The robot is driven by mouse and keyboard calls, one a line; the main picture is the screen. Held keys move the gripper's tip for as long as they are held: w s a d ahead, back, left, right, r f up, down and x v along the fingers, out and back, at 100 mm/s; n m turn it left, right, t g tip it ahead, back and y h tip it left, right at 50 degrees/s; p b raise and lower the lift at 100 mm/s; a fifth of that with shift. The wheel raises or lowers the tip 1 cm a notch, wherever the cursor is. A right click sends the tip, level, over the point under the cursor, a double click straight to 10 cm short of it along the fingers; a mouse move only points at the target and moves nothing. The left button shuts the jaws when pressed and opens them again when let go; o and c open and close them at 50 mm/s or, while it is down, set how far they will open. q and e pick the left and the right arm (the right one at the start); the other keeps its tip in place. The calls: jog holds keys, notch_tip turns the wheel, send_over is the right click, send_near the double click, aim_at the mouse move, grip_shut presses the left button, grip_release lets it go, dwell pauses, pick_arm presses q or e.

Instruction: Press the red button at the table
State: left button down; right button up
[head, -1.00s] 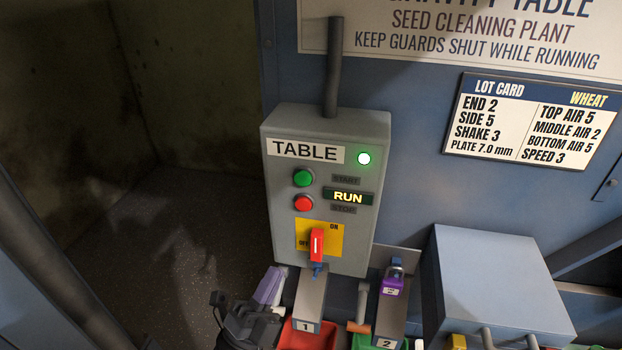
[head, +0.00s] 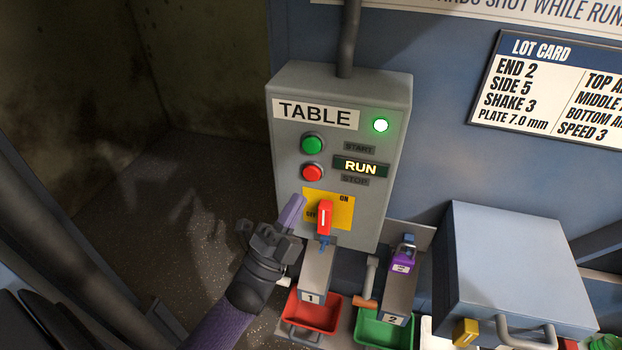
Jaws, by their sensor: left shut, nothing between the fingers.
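The red button (head: 312,173) sits on the grey TABLE control box (head: 385,120), below the green button (head: 312,145) and beside the STOP label. A green lamp (head: 380,125) is lit and a display reads RUN (head: 360,167). My left gripper (head: 292,208) is shut and empty, its fingertips pointing up at the lower left of the box. The tips are below the red button and apart from it in the picture, overlapping the left edge of the yellow plate. My right gripper is not in view.
A red rotary switch (head: 324,217) on a yellow plate (head: 345,208) is close to the fingertips. Below are spouts 1 and 2 with a red tray (head: 318,317) and a green tray (head: 385,333). A blue-grey box (head: 515,260) stands at right.

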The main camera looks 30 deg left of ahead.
aim_at(313, 170)
pick_arm(q)
jog(key=shift+w+a+h+b, duration=0.15)
jog(key=shift+w+a+b, duration=0.2)
jog(key=shift+w, duration=0.6)
jog(key=shift+w+a+h+b, duration=0.15)
jog(key=shift+w+b, duration=0.3)
jog(key=shift+w, duration=0.45)
dwell(0.6)
jog(key=shift+w+b, duration=0.3)
jog(key=shift+w, duration=0.1)
jog(key=shift+w+a+b, duration=0.15)
jog(key=shift+w+b, duration=0.2)
jog(key=shift+w, duration=0.1)
dwell(0.5)
jog(key=shift+s, duration=0.15)
jog(key=shift+s+d+p, duration=0.2)
jog(key=shift+s+p, duration=0.3)
jog(key=shift+s, duration=0.25)
